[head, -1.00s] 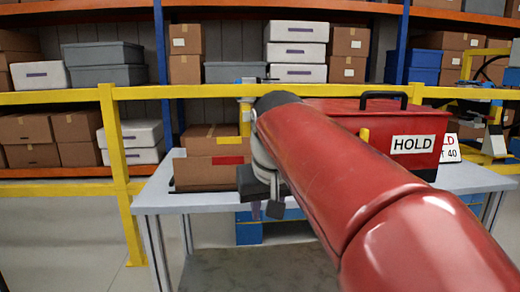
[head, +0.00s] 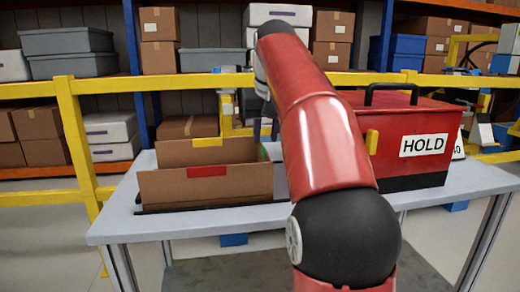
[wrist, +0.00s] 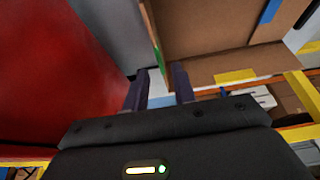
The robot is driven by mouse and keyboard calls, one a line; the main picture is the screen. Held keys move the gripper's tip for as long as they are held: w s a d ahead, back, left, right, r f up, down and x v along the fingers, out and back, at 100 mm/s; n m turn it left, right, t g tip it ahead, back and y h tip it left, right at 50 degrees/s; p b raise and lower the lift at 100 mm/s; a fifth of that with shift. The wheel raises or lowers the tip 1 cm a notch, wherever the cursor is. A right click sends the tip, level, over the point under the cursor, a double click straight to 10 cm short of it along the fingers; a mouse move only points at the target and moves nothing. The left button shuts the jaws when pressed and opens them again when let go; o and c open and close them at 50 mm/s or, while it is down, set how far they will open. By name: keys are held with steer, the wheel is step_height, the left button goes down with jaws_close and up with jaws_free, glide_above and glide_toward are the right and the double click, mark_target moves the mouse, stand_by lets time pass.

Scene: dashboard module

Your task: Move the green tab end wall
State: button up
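An open cardboard carton (head: 165,190) stands on the table, with a red tab on its near wall and a yellow tab on a wall behind it. The green tab (head: 263,152) shows at its right end, partly hidden behind my arm. In the wrist view the green tab (wrist: 158,62) runs along the edge of the cardboard end wall, seen nearly edge-on. My gripper (wrist: 160,84) is open, with two dark fingers apart and nothing seen between them. The green tab lies just beyond the gap. In the head view the fingers (head: 262,130) are small, above the carton's right end.
A red HOLD case (head: 405,135) with a black handle stands right of the carton, leaving a narrow gap at the end wall. The table (head: 120,225) is clear at its front left. A yellow rail (head: 180,83) and loaded shelves stand behind.

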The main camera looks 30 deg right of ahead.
mark_target(264, 149)
steer(key=b+x, duration=0.2)
steer(key=x, duration=0.5)
steer(key=shift+w+d+f, duration=0.1)
steer(key=shift+w+f, duration=0.15)
steer(key=shift+f, duration=0.05)
jaws_close()
stand_by(1.2)
